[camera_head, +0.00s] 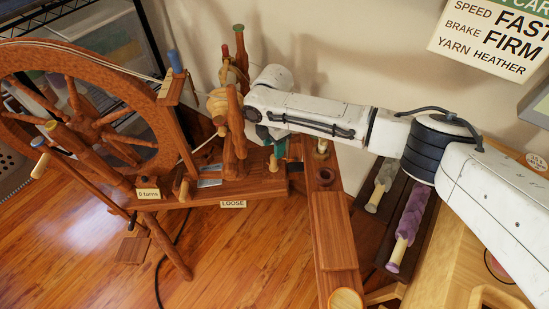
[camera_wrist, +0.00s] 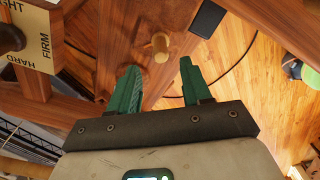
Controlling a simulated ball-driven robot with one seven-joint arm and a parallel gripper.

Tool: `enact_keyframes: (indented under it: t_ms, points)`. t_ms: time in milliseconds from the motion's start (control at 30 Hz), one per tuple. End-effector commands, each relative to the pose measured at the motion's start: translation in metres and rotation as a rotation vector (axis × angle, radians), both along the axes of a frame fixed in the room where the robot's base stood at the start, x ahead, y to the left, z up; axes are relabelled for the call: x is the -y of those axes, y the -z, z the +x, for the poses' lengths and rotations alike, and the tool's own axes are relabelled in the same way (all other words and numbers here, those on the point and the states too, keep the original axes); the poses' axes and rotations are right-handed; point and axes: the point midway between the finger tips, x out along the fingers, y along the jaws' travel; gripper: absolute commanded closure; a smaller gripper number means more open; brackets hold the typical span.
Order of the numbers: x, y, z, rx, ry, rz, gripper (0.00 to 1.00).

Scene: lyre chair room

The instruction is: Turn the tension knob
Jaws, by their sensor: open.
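The wooden spinning wheel (camera_head: 125,98) stands at the left in the head view. My gripper (camera_head: 277,145) is over the right end of its bench, its teal fingers partly hidden by the arm and wheel parts. In the wrist view my gripper (camera_wrist: 158,70) is open and empty. A pale round-ended wooden peg (camera_wrist: 160,46), which looks like the tension knob, lies ahead of the gap between the fingertips, roughly centred. Contact with the fingers is not visible. A "LOOSE" label (camera_head: 233,203) is on the bench's front edge; a "0 turns" tag (camera_head: 148,194) is further left.
A block with "FIRM" and "HARD" lettering (camera_wrist: 35,38) is left of the fingers. Wooden beams surround the peg. A rack with fibre rolls (camera_head: 409,215) and a pale wooden table (camera_head: 455,265) are at the right. The wood floor (camera_head: 220,260) in front is mostly clear.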

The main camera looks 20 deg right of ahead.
Motion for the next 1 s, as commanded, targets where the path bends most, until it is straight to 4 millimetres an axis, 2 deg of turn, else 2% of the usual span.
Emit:
enact_keyframes:
  t_ms: [33, 100, 300, 500, 767, 1000]
  points:
    - [0.000, 0.014, -0.001, -0.004, 0.002, 0.000, 0.52]
    - [0.000, 0.026, -0.001, -0.003, 0.002, 0.000, 0.52]
    - [0.000, 0.051, 0.000, -0.001, 0.003, 0.001, 0.52]
    - [0.000, 0.061, 0.000, 0.000, 0.001, 0.000, 0.52]
    - [0.000, 0.061, 0.000, 0.000, 0.001, 0.000, 0.52]
    - [0.000, 0.061, 0.000, 0.000, 0.001, 0.000, 0.74]
